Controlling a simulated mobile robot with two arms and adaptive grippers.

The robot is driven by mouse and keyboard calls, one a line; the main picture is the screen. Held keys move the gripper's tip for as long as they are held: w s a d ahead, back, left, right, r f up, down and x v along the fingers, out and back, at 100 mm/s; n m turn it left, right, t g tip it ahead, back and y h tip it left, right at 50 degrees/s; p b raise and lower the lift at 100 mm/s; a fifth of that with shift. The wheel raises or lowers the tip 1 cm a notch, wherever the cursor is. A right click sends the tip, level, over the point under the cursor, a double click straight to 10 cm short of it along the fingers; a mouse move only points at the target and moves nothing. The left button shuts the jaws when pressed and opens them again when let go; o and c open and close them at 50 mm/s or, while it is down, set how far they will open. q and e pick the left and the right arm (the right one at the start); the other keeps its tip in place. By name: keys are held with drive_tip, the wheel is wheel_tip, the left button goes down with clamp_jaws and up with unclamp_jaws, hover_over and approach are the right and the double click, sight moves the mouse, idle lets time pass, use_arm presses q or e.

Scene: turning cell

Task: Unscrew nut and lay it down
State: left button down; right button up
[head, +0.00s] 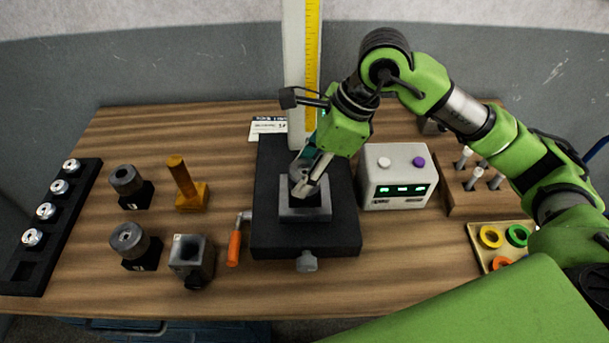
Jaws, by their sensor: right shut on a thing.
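My right gripper (304,188) comes down from the upper right over the black base plate (275,235). It is shut on a small grey round part, which looks like the nut (296,171), just above a grey square block (318,213) on the plate. The fingers hide much of this part, so I cannot tell whether it is still on a thread. My left gripper is not in view.
A tall scale column (296,70) stands behind the plate. A display box (397,180) is close on the right, an orange-handled tool (234,248) on the left. Grey cylindrical parts (126,180) and a dark rack (50,220) stand farther left. Wood at the front left is bare.

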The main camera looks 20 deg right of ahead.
drive_tip(key=shift+f+n+g+b, duration=0.1)
drive_tip(key=shift+n+g+b, duration=0.35)
drive_tip(key=shift+n, duration=0.65)
drive_tip(key=shift+n+g, duration=0.25)
drive_tip(key=shift+n, duration=0.25)
drive_tip(key=shift+n+b, duration=0.45)
drive_tip(key=shift+n, duration=0.15)
drive_tip(key=shift+f+n+g+b, duration=0.1)
drive_tip(key=shift+n+g+b, duration=0.55)
drive_tip(key=shift+n, duration=0.55)
drive_tip(key=n+b, duration=0.1)
drive_tip(key=n, duration=0.1)
drive_tip(key=n+g, duration=0.1)
drive_tip(key=shift+n+g+h+b, duration=0.25)
drive_tip(key=shift+n+h+b, duration=0.05)
drive_tip(key=shift+n+b, duration=0.1)
drive_tip(key=shift+n+g, duration=0.3)
drive_tip(key=shift+n, duration=0.6)
